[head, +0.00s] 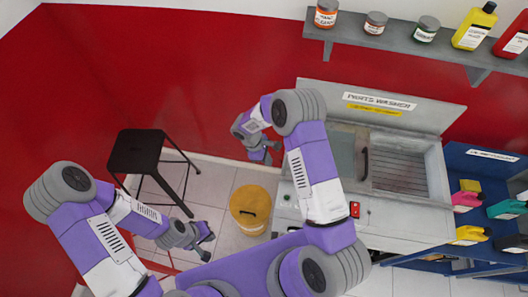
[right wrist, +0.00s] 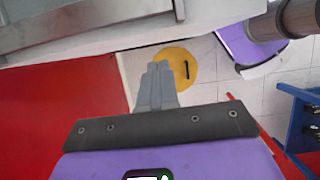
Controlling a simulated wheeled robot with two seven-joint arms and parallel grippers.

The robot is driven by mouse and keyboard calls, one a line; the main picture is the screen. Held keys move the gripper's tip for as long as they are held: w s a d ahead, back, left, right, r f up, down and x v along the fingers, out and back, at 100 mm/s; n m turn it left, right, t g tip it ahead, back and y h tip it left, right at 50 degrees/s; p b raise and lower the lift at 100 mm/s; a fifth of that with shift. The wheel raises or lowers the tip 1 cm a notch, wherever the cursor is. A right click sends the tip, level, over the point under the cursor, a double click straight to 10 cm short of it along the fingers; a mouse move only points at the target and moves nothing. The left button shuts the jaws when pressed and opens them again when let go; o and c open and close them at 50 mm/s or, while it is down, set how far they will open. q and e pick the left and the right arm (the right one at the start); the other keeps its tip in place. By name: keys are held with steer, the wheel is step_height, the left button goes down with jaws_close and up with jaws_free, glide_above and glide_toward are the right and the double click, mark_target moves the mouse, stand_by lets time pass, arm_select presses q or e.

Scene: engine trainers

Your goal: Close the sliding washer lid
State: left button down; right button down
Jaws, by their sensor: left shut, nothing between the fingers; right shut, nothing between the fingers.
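The parts washer (head: 388,225) stands at the centre right in the head view, with a labelled panel (head: 405,108) behind its basin. Its sliding lid (head: 343,148) is a grey panel over the left part of the basin, with a dark upright handle (head: 364,163) at its right edge. The right part of the basin is open and shows a slatted grate (head: 400,172). My right gripper (head: 272,152) is shut and empty, left of the washer and apart from the lid; its closed fingers (right wrist: 157,72) show in the right wrist view. My left gripper (head: 207,238) is shut and empty, low on the left.
A yellow round bin (head: 250,208) stands on the floor left of the washer. A black stool (head: 140,152) is further left. A grey shelf (head: 430,42) with jars and bottles hangs above the washer. A blue rack (head: 490,165) with coloured bottles adjoins its right side.

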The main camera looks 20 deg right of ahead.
arm_select(q)
steer(key=shift+w+r+p, duration=0.15)
steer(key=shift+r+p, duration=0.7)
steer(key=shift+r, duration=0.1)
arm_select(e)
steer(key=s+d+f, duration=0.1)
steer(key=d+f, duration=0.1)
steer(key=d, duration=0.1)
steer(key=s+d+f, duration=0.1)
steer(key=f, duration=0.1)
steer(key=shift+s+d, duration=0.3)
steer(key=shift+d, duration=0.05)
arm_select(q)
steer(key=shift+f, duration=0.1)
